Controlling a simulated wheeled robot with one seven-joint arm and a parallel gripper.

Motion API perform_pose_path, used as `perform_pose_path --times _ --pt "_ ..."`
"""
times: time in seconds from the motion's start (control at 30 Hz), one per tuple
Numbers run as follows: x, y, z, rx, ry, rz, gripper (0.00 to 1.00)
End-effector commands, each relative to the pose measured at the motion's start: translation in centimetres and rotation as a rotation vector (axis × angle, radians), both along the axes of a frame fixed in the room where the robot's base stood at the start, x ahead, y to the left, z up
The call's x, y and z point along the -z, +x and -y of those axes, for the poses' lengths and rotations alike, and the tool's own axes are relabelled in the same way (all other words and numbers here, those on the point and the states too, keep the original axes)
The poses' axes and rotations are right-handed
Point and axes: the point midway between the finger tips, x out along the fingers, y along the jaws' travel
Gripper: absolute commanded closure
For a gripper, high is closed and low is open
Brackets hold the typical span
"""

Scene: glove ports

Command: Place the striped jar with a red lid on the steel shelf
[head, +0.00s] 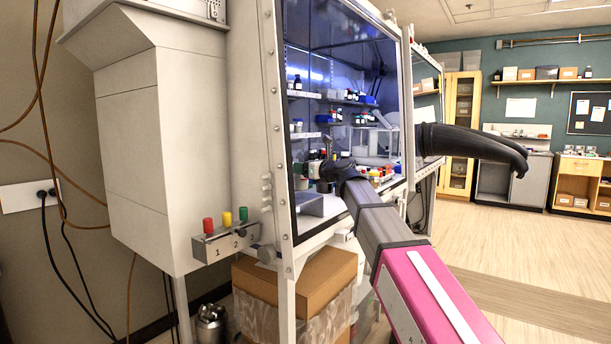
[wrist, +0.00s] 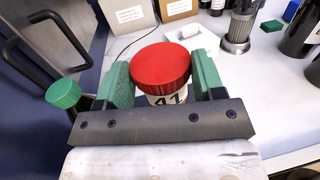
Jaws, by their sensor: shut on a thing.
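In the wrist view a jar with a ribbed red lid (wrist: 161,67) stands between the two green fingers of my gripper (wrist: 160,85). My gripper is shut on it. Below the lid a white side with dark "41" marks shows; the rest of the jar is hidden by the gripper's dark bar, so I cannot make out stripes. Shelves (head: 303,94) with bottles run along the box's back wall; I cannot tell which is the steel shelf.
Dark bottles (wrist: 303,30), a metal cylinder (wrist: 238,30), a green block (wrist: 272,26) and boxes (wrist: 128,14) stand beyond on the white floor. A black glove (head: 470,143) sticks out of the box front.

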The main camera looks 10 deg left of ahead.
Motion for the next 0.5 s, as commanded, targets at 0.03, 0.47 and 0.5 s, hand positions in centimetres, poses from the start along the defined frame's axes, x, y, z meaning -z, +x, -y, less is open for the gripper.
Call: perform_pose_path --times 0.03,0.47,0.5 --pt "0.9 -0.1 0.0 0.000 0.000 -0.002 0.63" --pt "2.5 0.0 0.0 0.000 0.000 0.000 0.63" --pt "2.6 0.0 0.0 -0.001 0.001 -0.001 0.63"
